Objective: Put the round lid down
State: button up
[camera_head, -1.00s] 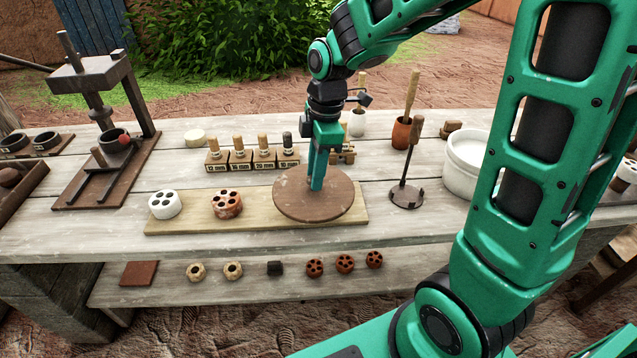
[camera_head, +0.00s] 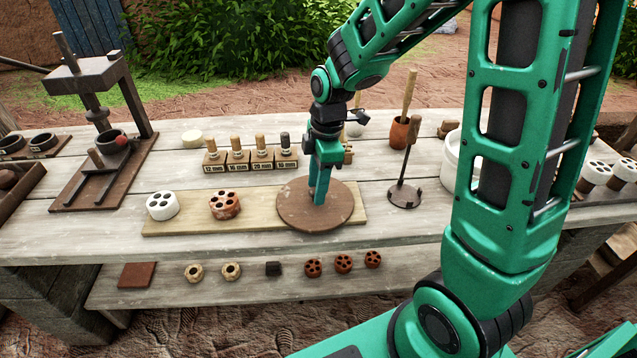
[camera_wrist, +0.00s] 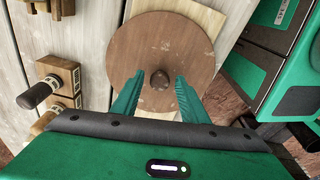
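The round lid (camera_head: 338,212) is a flat brown wooden disc, lying level on the right end of a pale wooden board (camera_head: 180,226) on the table. It overhangs the board's front edge a little in the head view. In the wrist view the lid (camera_wrist: 190,60) fills the upper middle, with a small dark knob (camera_wrist: 160,80) at its centre. My gripper (camera_wrist: 160,84) points down over the lid with one finger on each side of the knob. Gaps show between fingers and knob, so it is open. In the head view my gripper (camera_head: 319,198) hides part of the lid.
A white holed cylinder (camera_head: 162,205) and a reddish holed one (camera_head: 224,204) stand left on the board. Wooden-handled tools in labelled blocks (camera_head: 250,162) stand behind. A stand with an upright handle (camera_head: 405,192) is close right of the lid. A press (camera_head: 98,150) stands left.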

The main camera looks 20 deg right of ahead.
jog(key=shift+r, duration=0.1)
notch_tip(320, 180, up, 12)
jog(key=d, duration=0.1)
jog(key=shift+d, duration=0.25)
dwell(0.4)
jog(key=s+d+f+m, duration=0.1)
jog(key=s+d+m, duration=0.7)
jog(key=s+m, duration=0.3)
jog(key=s+d+f+m+h, duration=0.1)
jog(key=s+d+m, duration=0.7)
jog(key=s+m, duration=0.3)
jog(key=shift+s+d+f+m, duration=0.2)
jog(key=shift+s+f+m, duration=0.1)
jog(key=shift+s, duration=0.5)
jog(key=shift+w+f, duration=0.2)
jog(key=shift+w, duration=0.55)
